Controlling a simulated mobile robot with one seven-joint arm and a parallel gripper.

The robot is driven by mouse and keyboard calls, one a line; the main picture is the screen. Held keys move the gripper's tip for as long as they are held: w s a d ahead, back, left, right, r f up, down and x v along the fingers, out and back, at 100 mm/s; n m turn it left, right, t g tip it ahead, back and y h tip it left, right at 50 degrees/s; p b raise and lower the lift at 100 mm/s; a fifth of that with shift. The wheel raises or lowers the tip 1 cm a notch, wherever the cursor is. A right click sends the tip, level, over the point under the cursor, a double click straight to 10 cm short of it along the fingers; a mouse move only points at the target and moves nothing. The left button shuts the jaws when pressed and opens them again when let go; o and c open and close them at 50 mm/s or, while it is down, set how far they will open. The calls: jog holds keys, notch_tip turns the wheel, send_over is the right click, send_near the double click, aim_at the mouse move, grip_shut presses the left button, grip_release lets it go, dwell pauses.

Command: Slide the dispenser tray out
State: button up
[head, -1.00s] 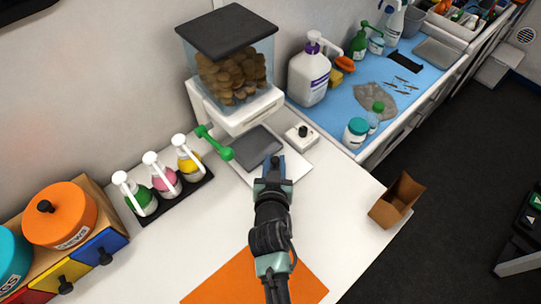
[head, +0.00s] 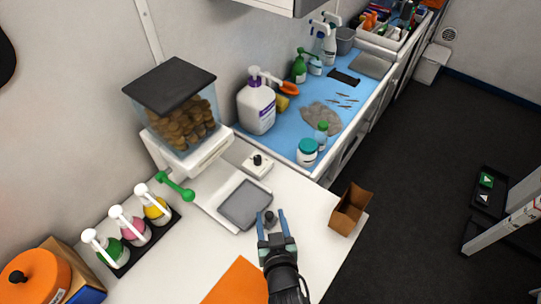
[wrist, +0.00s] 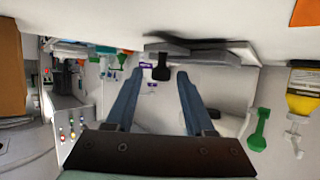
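The grey dispenser tray (head: 245,204) lies at the front of the white base under the treat dispenser (head: 180,110), with a visible gap between tray and dispenser body. A dark knob (head: 270,216) stands at the tray's front edge. My gripper (head: 272,214) is open, with its blue fingers on either side of the knob. In the wrist view the knob (wrist: 162,68) shows between the fingertips (wrist: 160,72), with space on both sides. The tray is seen there edge-on behind the knob (wrist: 200,48).
A brown open box (head: 349,209) stands right of my gripper near the counter edge. A small white box with a black knob (head: 257,165) is behind the tray. Pump bottles (head: 133,230) stand at left. An orange mat (head: 236,284) lies in front on the counter.

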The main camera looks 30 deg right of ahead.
dwell(0.3)
jog(key=b+v, duration=0.1)
jog(key=v, duration=1.2)
jog(key=shift+b, duration=0.35)
jog(key=shift+w, duration=0.1)
jog(key=w+a+r+n+t, duration=0.1)
jog(key=w+r+t, duration=0.2)
jog(key=w+r, duration=0.5)
jog(key=w+a+r+t+y, duration=0.1)
jog(key=w+a+r+t, duration=0.15)
jog(key=r, duration=1.05)
jog(key=w+a+r+n+t, duration=0.1)
jog(key=w+r+t, duration=0.1)
jog(key=w+r, duration=0.6)
jog(key=s+a+r+n+t+y, duration=0.1)
jog(key=s+a+r+t, duration=0.1)
jog(key=r, duration=0.9)
jog(key=s+a+r+n+t+y, duration=0.1)
jog(key=s+a+r+t+y, duration=0.1)
jog(key=r, duration=0.8)
jog(key=s+a+r+n+t+y, duration=0.1)
jog(key=s+a+r+t, duration=0.2)
jog(key=r, duration=0.8)
jog(key=s+a, duration=0.2)
jog(key=shift+s+a+r+t+y, duration=0.3)
jog(key=shift+t, duration=0.05)
